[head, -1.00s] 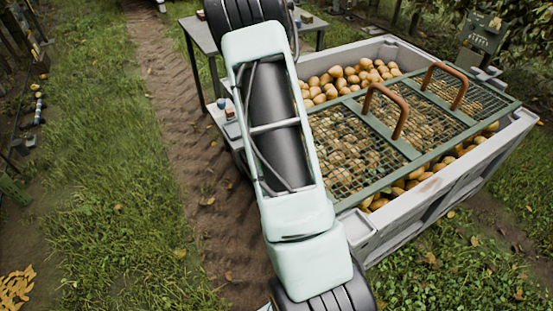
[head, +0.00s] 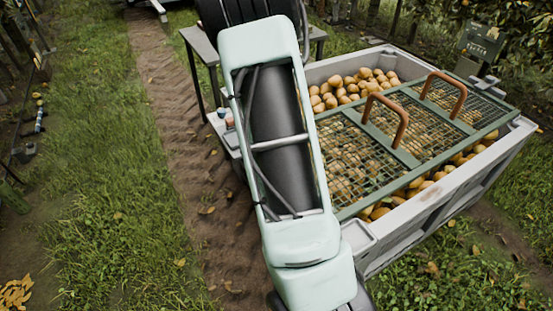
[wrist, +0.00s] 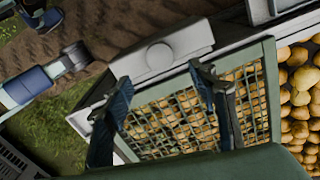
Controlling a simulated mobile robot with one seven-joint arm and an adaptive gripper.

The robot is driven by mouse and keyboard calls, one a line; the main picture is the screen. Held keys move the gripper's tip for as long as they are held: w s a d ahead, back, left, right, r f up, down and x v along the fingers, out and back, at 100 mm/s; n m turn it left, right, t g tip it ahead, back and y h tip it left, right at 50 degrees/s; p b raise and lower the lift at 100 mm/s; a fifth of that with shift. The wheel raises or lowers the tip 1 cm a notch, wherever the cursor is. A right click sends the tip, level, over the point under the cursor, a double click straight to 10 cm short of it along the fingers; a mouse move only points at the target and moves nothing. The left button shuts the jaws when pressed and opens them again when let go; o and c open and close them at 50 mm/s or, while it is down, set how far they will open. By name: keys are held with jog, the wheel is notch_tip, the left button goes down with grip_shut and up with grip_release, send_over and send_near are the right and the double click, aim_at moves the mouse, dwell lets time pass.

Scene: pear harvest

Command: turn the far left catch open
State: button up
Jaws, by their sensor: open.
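A pale grey round knob (wrist: 160,55) on a flat grey bar, which looks like a catch, sits at the bin's rim in the wrist view. My gripper (wrist: 160,76) is open, its two dark blue fingers apart, with the knob showing between and beyond their tips. I cannot tell how far below the fingers it is, and no contact shows. The green-framed mesh lid (wrist: 271,90) lies under the fingers; it also shows in the head view (head: 408,157). In the head view my arm hides the bin's far left corner and the gripper.
The grey bin (head: 478,163) holds many yellow-brown pears (head: 350,88). Two brown arched handles (head: 403,118) (head: 462,92) stand up from the lid. A grey table (head: 190,38) stands behind my arm. Grass and a dirt track lie open at left.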

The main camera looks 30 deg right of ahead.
notch_tip(320, 180, up, 2)
jog(key=shift+r, duration=0.2)
dwell(0.4)
